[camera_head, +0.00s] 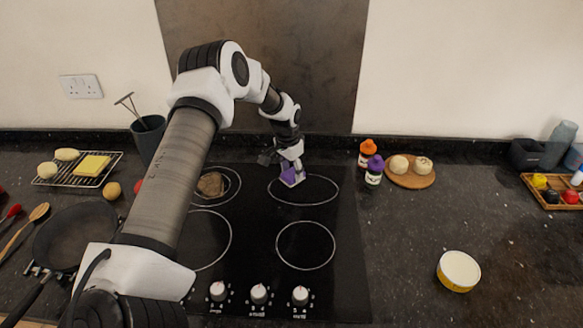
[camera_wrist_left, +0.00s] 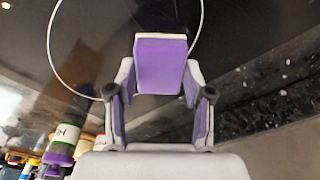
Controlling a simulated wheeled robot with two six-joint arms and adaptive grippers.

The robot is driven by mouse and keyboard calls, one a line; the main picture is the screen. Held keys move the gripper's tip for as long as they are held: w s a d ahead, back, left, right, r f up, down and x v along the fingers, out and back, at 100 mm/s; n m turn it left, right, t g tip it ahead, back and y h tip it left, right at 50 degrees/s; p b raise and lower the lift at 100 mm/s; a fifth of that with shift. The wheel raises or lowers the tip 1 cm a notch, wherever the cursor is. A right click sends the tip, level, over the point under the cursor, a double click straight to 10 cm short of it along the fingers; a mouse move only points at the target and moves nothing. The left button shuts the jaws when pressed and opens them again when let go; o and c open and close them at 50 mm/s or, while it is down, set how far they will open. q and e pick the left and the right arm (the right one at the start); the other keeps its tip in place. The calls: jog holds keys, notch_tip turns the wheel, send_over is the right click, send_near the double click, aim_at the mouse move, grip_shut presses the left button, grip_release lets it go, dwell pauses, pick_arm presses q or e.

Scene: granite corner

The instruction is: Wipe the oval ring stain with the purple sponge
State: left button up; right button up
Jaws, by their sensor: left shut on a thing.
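The purple sponge (camera_head: 292,177) is held in my left gripper (camera_head: 289,167), over the rear right of the black hob. In the left wrist view the purple sponge (camera_wrist_left: 160,62) sits between the two fingers of my left gripper (camera_wrist_left: 160,82), which is shut on it. A thin pale oval ring (camera_head: 326,201) lies on the hob under and around the sponge; its curved line (camera_wrist_left: 52,58) also shows in the left wrist view. I cannot tell whether the sponge touches the surface. My right gripper is not in view.
A brown lump (camera_head: 211,184) lies on the rear left ring. An orange-capped bottle (camera_head: 367,153) and a purple-capped bottle (camera_head: 374,172) stand right of the oval, beside a round board (camera_head: 411,180) with buns. Counter around the yellow tub (camera_head: 459,271) is clear.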

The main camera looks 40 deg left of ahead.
pick_arm(q)
jog(key=shift+w+a+f+b, duration=0.35)
jog(key=shift+w+a, duration=0.05)
jog(key=shift+w+a+r, duration=0.2)
jog(key=shift+w, duration=0.1)
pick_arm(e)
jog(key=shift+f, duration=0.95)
pick_arm(q)
jog(key=shift+r, duration=0.15)
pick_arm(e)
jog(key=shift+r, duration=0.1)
pick_arm(q)
jog(key=shift+w+r, duration=0.1)
jog(key=shift+r, duration=0.2)
notch_tip(320, 180, up, 5)
jog(key=p, duration=0.5)
jog(key=shift+r, duration=0.15)
jog(key=shift+a, duration=0.1)
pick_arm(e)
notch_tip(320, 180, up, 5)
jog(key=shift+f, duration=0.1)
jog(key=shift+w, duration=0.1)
